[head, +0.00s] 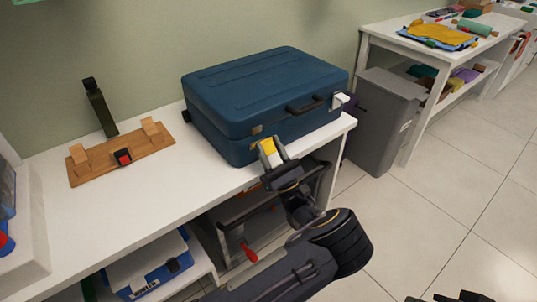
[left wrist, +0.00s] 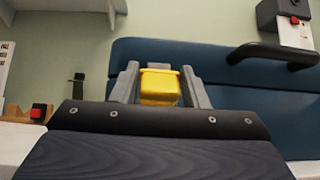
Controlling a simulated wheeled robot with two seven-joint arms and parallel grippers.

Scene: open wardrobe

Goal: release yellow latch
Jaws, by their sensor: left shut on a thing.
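A blue suitcase (head: 262,100) lies closed on the white table. Its yellow latch (head: 267,147) is at the left part of the front face. My left gripper (head: 271,150) is at this latch, and in the left wrist view the yellow latch (left wrist: 159,87) sits between the two grey fingers (left wrist: 159,85), which are shut on it. The fingers hide part of the latch. A dark handle (head: 305,104) is to the right of the latch, and a white latch (head: 340,100) is near the right corner. My right gripper (head: 462,298) shows only as dark tips at the bottom edge.
A wooden stand (head: 122,157) with a red button and a dark upright lever is on the table at left. A grey bin (head: 383,118) stands right of the table. Below the table are a blue-and-white box (head: 150,268) and a shelf. The floor at right is clear.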

